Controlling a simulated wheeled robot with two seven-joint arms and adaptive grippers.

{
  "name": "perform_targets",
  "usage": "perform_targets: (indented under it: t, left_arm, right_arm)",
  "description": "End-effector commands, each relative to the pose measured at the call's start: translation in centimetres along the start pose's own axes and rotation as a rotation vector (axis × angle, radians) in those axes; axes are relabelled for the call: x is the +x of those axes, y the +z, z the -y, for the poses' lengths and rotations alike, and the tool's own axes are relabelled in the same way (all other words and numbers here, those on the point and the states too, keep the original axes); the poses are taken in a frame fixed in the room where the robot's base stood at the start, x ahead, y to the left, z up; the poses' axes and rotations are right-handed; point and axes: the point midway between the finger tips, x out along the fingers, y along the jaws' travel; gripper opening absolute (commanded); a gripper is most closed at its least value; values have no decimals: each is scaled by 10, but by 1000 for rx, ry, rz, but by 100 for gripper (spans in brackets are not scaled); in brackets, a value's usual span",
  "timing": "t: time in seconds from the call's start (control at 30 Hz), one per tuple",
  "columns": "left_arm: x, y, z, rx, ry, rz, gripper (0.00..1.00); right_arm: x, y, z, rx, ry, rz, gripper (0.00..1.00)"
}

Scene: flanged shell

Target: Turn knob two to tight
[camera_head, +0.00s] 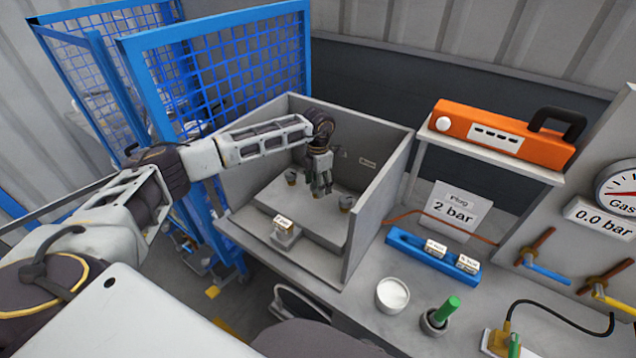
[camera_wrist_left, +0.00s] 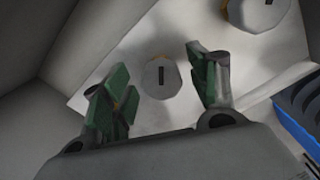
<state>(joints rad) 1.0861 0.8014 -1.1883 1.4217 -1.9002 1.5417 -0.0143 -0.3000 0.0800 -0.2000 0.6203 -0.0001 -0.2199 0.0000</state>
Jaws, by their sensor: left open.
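In the head view a grey open-fronted box (camera_head: 376,207) holds a low grey block. Two small knobs show on it, one at the left (camera_head: 291,178) and one at the right (camera_head: 346,203). My left gripper (camera_head: 321,190) points down over the block between them, open. In the left wrist view a pale round knob (camera_wrist_left: 161,82) with a dark slot lies between and beyond the open green fingers (camera_wrist_left: 155,72), apparently apart from them. A second round knob (camera_wrist_left: 258,12) sits at the top right. I cannot read which knob is number two. My right gripper is out of view.
The box walls (camera_head: 382,190) stand close around the gripper. To the right are a blue holder (camera_head: 420,258), a white cup (camera_head: 392,294) and a green-handled tool (camera_head: 445,310). An orange case (camera_head: 500,135) sits on a shelf. Blue mesh fencing (camera_head: 225,85) stands behind my arm.

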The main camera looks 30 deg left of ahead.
Motion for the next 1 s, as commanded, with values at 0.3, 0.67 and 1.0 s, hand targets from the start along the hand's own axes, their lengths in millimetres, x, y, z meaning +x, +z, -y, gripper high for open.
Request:
perform_targets:
  t: [0.3,0.67,1.0]
  left_arm:
    - [0,0,0,0,0,0,41]
    - [0,0,0,3,0,0,14]
    - [1,0,0,76,1,0,14]
  right_arm:
    - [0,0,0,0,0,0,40]
    - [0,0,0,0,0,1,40]
    - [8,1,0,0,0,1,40]
